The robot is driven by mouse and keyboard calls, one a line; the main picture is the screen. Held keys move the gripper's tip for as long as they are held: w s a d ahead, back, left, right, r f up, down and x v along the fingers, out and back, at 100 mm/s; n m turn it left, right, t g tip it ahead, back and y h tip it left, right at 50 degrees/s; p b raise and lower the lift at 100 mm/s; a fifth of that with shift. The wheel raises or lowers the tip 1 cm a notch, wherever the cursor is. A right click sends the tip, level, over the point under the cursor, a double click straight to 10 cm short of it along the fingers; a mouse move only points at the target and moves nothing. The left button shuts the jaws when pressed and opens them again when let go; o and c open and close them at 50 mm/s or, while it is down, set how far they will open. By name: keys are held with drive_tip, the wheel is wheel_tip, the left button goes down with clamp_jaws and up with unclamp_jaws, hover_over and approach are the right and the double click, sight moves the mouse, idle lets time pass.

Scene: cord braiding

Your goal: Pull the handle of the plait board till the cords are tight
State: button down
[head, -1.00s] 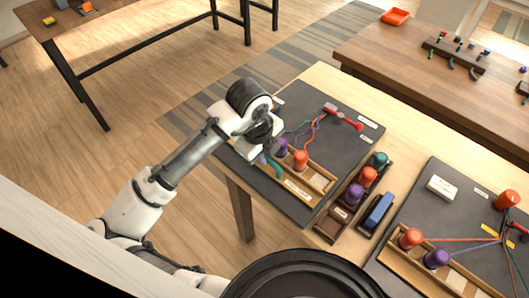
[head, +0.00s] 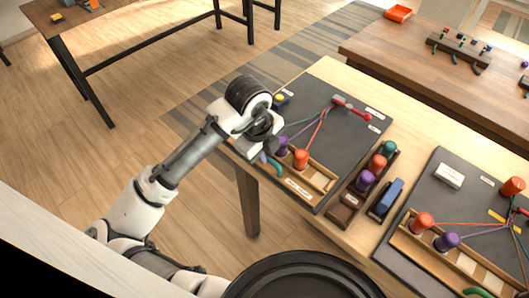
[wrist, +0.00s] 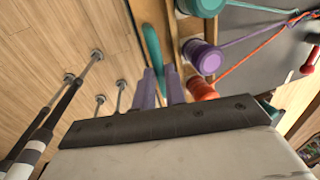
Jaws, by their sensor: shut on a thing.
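The plait board (head: 350,150) is a dark board on the pale table. Its teal handle (wrist: 153,50) sticks out at the wooden rail's edge, between my fingers in the wrist view. My gripper (wrist: 160,85) is shut on the handle; the arm partly hides this in the head view. A purple bobbin (wrist: 203,58) and an orange-red bobbin (wrist: 202,90) sit on the rail, with a teal bobbin (wrist: 202,6) beside them. The cords (head: 314,130) run nearly straight from the bobbins to a red clamp (head: 352,108).
A dark rack (head: 344,209) with teal, red and purple bobbins and a blue block (head: 386,200) stand right of the board. A second board (head: 445,185) with bobbins lies further right. Another table (head: 430,65) is behind. Open floor lies left.

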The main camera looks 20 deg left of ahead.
drive_tip(key=shift+s, duration=0.2)
drive_tip(key=c, duration=1.5)
unclamp_jaws()
drive_tip(key=shift+s+a, duration=0.1)
drive_tip(key=shift+o, duration=0.2)
drive_tip(key=shift+r, duration=0.1)
drive_tip(key=d+v, duration=0.1)
drive_tip(key=v, duration=1.2)
drive_tip(key=shift+a+r+b, duration=0.35)
drive_tip(key=shift+a+b, duration=0.1)
drive_tip(key=shift+a, duration=0.05)
